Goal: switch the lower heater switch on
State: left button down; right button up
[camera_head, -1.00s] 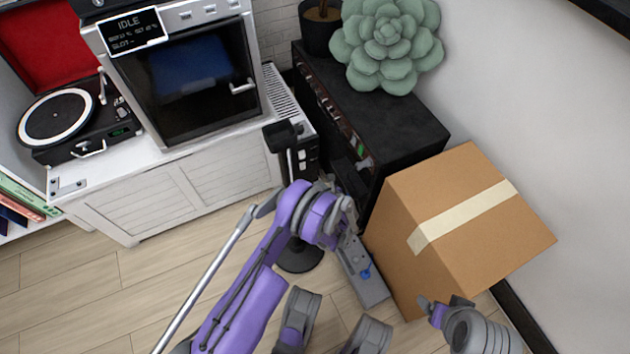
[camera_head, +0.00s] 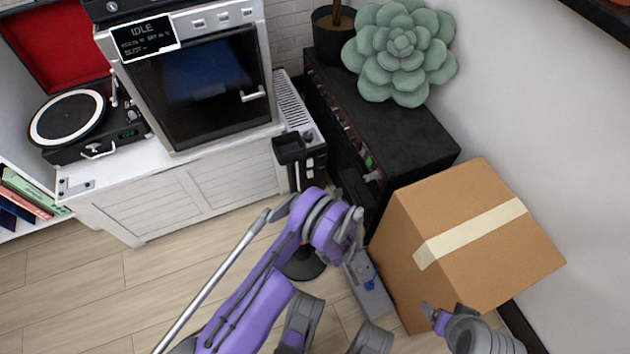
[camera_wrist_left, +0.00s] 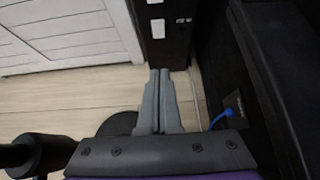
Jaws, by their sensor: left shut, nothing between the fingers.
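The heater (camera_head: 291,104) stands beside the white cabinet, with a slatted pale top and a dark front. The left wrist view shows part of that dark front with two pale switches, the upper one cut by the frame's top edge and the lower heater switch (camera_wrist_left: 157,28) below it. I cannot tell the switch positions. My left gripper (camera_wrist_left: 160,75) is shut and empty, its fingertips below the lower switch in the picture and apart from it. In the head view my purple left arm hides its fingers.
A black stand (camera_head: 291,149) with a round base is close to my left arm. A cardboard box (camera_head: 420,210) and a dark cabinet (camera_head: 405,130) bound the right side. A grey unit with a blue plug (camera_head: 370,283) lies on the floor. Floor at left is clear.

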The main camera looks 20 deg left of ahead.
aim_at(310, 175)
pick_arm(q)
jog(key=r+b+x, duration=0.1)
jog(key=b+x, duration=0.2)
jog(key=x, duration=1)
jog(key=shift+w+a+b, duration=0.3)
jog(key=shift+w+a, duration=0.2)
jog(key=shift+a, duration=0.1)
jog(key=shift+w+a+f, duration=0.1)
jog(key=shift+w+a, duration=0.05)
jog(key=shift+a+r+p, duration=0.1)
jog(key=shift+r+p, duration=0.3)
jog(key=shift+r, duration=0.5)
